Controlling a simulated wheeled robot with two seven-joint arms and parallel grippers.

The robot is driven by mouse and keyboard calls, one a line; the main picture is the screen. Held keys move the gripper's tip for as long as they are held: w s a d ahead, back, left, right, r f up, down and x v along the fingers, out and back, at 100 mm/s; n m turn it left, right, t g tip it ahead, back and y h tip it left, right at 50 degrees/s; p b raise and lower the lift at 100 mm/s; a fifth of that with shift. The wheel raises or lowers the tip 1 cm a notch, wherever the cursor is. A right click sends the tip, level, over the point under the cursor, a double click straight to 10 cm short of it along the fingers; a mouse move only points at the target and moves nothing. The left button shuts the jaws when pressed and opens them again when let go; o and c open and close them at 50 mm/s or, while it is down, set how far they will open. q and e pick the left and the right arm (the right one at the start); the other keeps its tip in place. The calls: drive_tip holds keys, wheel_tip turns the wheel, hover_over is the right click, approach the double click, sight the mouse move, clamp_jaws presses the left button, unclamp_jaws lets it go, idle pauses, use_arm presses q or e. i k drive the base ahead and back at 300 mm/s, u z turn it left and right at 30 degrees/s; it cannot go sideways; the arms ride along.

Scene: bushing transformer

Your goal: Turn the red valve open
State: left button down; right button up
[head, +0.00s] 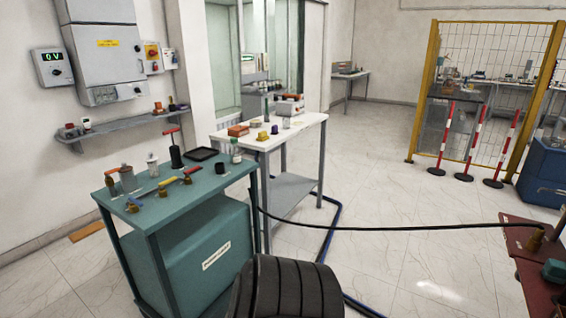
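Several small valve-like fittings with coloured handles lie on the green table (130,234) at the left. An orange handle (112,170) shows at the table's back left. They are too small to tell which is the red valve or whether it is open. Neither of my grippers is in view.
A black ribbed cylinder (285,290) stands at the bottom centre. A black hose (400,229) crosses to a dark red surface (520,262) at the right. A white table (305,128) stands behind the green one. Striped posts (443,138) and a yellow fence are farther back.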

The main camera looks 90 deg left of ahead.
sight(186, 173)
drive_tip(key=k, duration=0.35)
drive_tip(key=u, duration=3.25)
drive_tip(key=i, duration=0.45)
drive_tip(key=u, duration=0.05)
drive_tip(key=k, duration=0.55)
drive_tip(key=z, duration=0.85)
drive_tip(key=i, duration=0.65)
drive_tip(key=z, duration=0.7)
drive_tip(key=i, duration=0.75)
drive_tip(key=u, duration=0.55)
drive_tip(key=i, duration=0.65)
drive_tip(key=u, duration=0.65)
